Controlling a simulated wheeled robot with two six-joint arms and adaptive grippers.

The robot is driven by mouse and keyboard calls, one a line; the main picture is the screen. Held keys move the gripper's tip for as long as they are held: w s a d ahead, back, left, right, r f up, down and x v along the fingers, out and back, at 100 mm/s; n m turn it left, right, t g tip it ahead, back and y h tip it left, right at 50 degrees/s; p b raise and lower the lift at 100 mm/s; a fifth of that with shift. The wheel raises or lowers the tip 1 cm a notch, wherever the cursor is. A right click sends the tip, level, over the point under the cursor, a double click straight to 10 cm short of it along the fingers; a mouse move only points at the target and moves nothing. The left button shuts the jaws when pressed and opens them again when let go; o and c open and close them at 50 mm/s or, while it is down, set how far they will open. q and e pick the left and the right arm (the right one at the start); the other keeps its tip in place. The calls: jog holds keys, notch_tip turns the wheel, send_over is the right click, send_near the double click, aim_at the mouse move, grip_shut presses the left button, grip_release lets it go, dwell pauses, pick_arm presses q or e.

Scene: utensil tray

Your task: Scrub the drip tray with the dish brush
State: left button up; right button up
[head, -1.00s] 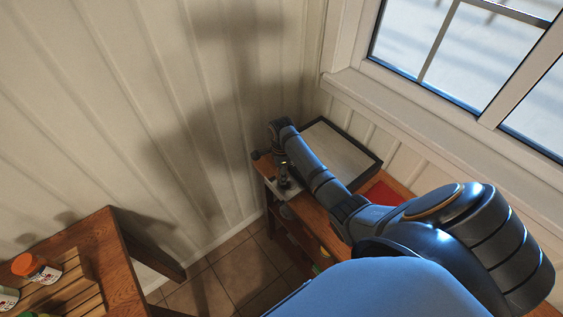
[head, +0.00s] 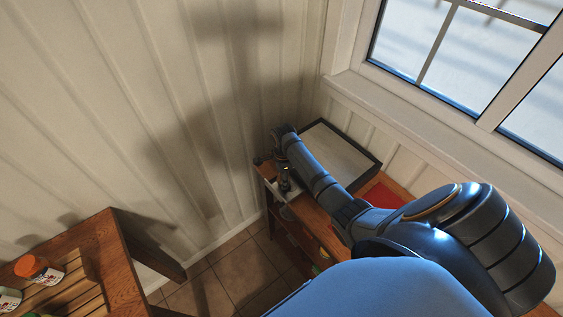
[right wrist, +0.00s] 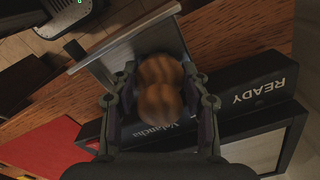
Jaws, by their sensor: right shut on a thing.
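In the right wrist view my right gripper (right wrist: 158,103) is shut on the brown wooden dish brush (right wrist: 158,72). Two rounded wooden parts of the brush show between the fingers; its bristles are hidden. The grey metal drip tray (right wrist: 117,52) lies on the wooden bench beneath the brush. Contact between brush and tray cannot be told. In the head view my right gripper (head: 286,182) is at the far left end of the bench, over the drip tray (head: 272,183); the brush is too small to make out there. My left gripper is not in view.
A black-rimmed pale tray (head: 370,153), marked READY in the wrist view (right wrist: 288,143), stands beside the gripper. A red mat (head: 383,193) lies nearer along the bench. A wall rises behind. A second table (head: 115,262) with jars stands at lower left, across open floor.

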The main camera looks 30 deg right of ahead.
jog(key=shift+s+d+r+p, duration=0.1)
jog(key=shift+s+r+p, duration=0.15)
jog(key=shift+s+p, duration=0.55)
jog(key=shift+s+f, duration=0.15)
jog(key=shift+s, duration=0.05)
jog(key=shift+s+p, duration=0.7)
jog(key=shift+s+d+p, duration=0.1)
jog(key=shift+s+p, duration=0.2)
jog(key=shift+s, duration=0.05)
jog(key=shift+s+f, duration=0.1)
jog(key=shift+s, duration=0.15)
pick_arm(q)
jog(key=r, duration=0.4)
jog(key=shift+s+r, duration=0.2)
pick_arm(e)
jog(key=shift+s, duration=0.1)
